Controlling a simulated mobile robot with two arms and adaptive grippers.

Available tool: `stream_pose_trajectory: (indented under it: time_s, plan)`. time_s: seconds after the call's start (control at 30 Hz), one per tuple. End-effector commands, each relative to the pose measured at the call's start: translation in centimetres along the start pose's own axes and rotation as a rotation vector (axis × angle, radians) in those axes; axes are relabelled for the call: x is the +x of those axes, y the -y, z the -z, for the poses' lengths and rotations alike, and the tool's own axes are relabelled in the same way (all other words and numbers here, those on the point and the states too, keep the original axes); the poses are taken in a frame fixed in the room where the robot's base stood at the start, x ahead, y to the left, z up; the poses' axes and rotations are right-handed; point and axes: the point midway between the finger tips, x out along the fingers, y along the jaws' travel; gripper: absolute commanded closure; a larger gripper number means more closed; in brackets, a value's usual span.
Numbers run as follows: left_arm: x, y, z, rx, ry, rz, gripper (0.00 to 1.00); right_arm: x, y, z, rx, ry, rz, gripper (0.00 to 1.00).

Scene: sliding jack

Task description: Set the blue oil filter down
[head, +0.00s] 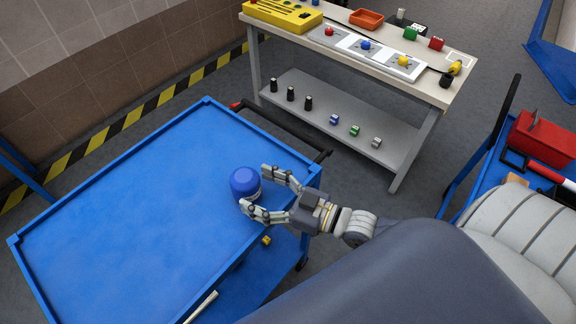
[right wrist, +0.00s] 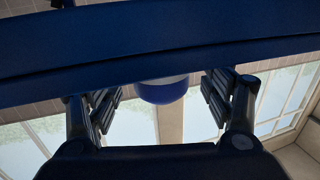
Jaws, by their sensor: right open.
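The blue oil filter (head: 245,183) is a short round canister with a pale band low on its side. It appears to stand upright on the blue cart top (head: 130,200), near its right edge. My right gripper (head: 258,189) is open, its two fingers reaching from the right with one on each side of the filter. In the right wrist view the filter (right wrist: 162,91) shows between the spread fingers, with gaps on both sides. A dark blue band hides its other end there. My left gripper is not in view.
The rest of the cart top is clear inside its raised rim. A workbench (head: 352,60) with coloured parts and a lower shelf stands behind. A red toolbox (head: 542,138) sits on another blue cart at the right.

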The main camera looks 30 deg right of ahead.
Motion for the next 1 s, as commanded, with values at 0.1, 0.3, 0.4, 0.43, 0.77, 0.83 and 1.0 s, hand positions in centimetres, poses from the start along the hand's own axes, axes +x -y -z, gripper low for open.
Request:
stream_pose_trajectory:
  time_s: [0.1,0.3,0.4,0.43,0.77,0.83,1.0]
  plan:
    - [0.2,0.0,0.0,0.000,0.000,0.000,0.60,-2.3,0.1,-0.2,0.000,0.006,0.001,0.26]
    - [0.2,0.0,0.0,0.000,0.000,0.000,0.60,-5.5,0.1,-0.1,0.002,0.004,0.001,0.26]
    - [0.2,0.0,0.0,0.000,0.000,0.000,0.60,-6.7,0.0,-0.1,0.001,0.004,0.000,0.26]
    - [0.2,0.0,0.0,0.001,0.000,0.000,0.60,-7.0,0.0,-0.1,0.001,0.004,-0.001,0.26]
    - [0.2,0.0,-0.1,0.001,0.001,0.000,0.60,-8.4,0.0,0.1,0.001,-0.001,0.000,0.26]
    - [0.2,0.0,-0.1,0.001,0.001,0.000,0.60,-8.4,0.0,0.1,0.001,-0.001,0.000,0.26]
    - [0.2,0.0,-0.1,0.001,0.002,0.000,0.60,-8.4,0.0,0.0,0.001,-0.001,0.000,0.26]
